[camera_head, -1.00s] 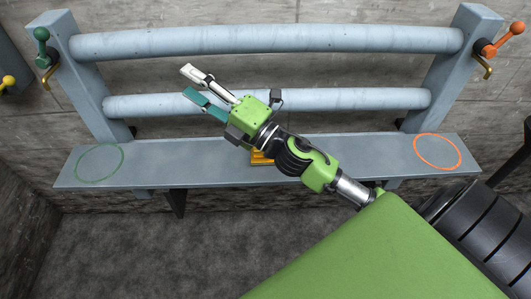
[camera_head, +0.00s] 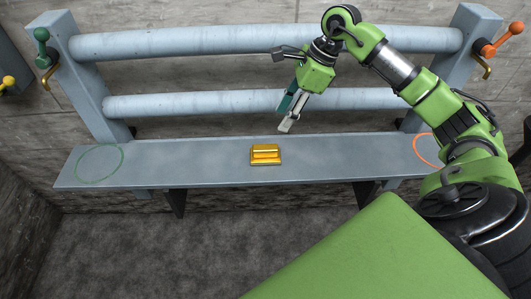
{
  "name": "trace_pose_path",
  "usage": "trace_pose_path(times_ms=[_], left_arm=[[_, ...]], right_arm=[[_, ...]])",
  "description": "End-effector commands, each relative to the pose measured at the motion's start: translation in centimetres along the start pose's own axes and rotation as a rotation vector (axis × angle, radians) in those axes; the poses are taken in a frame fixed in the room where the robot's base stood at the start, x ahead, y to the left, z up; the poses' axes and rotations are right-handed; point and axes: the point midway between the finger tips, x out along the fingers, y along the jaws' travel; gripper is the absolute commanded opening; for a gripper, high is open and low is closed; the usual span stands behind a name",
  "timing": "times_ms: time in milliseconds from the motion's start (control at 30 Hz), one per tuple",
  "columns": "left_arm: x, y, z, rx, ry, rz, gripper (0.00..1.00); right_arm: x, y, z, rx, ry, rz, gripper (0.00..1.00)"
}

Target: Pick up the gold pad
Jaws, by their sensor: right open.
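The gold pad (camera_head: 265,155) lies on the grey-blue bench shelf (camera_head: 212,165), near its middle. It is a small yellow block with a raised bar across its top, and it is fully in view. My right gripper (camera_head: 286,115) is above and slightly right of the pad in the picture, apart from it. Its fingers, one pale and one teal, point down and a little left. They are open and hold nothing. My left gripper is out of view.
A green ring (camera_head: 99,163) marks the shelf's left end. An orange ring (camera_head: 424,152) at the right end is partly hidden by my arm. Two horizontal pipes (camera_head: 200,42) run behind the shelf. A green lever (camera_head: 42,36) and an orange lever (camera_head: 505,40) sit on the posts.

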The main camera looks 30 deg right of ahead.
Motion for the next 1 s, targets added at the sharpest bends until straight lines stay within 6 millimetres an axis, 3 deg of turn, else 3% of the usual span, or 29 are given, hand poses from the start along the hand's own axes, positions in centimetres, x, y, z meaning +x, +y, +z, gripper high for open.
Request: trace_pose_path(times_ms=[400,667,1000], left_arm=[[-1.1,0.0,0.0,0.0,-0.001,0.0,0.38],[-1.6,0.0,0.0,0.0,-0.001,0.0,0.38],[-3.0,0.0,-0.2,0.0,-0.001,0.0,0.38]], right_arm=[[6.9,0.1,-0.2,0.002,0.009,0.004,0.42],[8.9,0.2,-0.2,0.001,0.008,0.004,0.42],[13.3,0.5,-0.1,0.002,0.008,0.002,0.42]])
